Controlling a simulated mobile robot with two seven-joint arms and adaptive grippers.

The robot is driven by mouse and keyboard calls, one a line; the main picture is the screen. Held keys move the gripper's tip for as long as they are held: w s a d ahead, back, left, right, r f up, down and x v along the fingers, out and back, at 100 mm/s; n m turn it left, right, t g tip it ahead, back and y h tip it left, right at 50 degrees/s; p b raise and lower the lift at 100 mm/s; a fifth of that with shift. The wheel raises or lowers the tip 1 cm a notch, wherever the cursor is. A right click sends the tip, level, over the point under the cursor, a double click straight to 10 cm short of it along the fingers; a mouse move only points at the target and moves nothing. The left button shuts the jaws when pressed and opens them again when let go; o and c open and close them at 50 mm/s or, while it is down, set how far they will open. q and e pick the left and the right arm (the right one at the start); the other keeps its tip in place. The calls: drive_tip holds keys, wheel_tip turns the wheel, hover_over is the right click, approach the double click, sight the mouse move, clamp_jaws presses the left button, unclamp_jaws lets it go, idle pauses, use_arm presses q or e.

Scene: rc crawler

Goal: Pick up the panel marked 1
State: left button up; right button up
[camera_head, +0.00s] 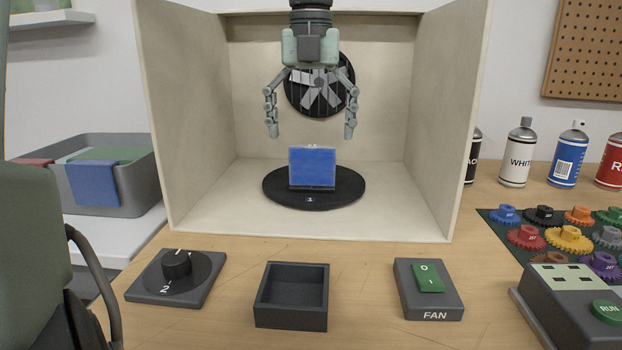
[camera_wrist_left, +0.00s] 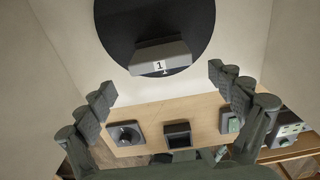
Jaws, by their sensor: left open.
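A blue panel (camera_head: 312,167) stands upright on a black round turntable (camera_head: 348,192) inside a pale open-fronted booth. In the left wrist view the panel (camera_wrist_left: 162,52) shows a grey edge with a white tag reading 1, and the turntable (camera_wrist_left: 120,35) lies around it. A small 1 is also marked on the turntable's front. My left gripper (camera_head: 311,132) hangs fingers-down above the panel, open and empty, with one finger to each side and clear of it. It also shows in the left wrist view (camera_wrist_left: 163,82). My right gripper is not in view.
The booth (camera_head: 192,120) has walls on both sides and a fan (camera_head: 320,104) at the back. In front are a dial (camera_head: 176,264), an empty dark tray (camera_head: 291,325) and a FAN switch (camera_head: 429,277). Spray cans (camera_head: 518,155) and gears (camera_head: 570,238) are right; a grey bin (camera_head: 140,185) is left.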

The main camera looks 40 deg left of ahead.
sight(312, 184)
use_arm(q)
drive_tip(key=shift+w, duration=0.2)
drive_tip(key=shift+f, duration=0.25)
drive_tip(key=shift+w+a+f, duration=0.1)
drive_tip(key=shift+a+f, duration=0.05)
drive_tip(key=shift+f, duration=1)
drive_tip(key=shift+w+a+f, duration=0.1)
drive_tip(key=shift+f, duration=1.05)
drive_tip(key=c, duration=1.3)
drive_tip(key=shift+r, duration=0.1)
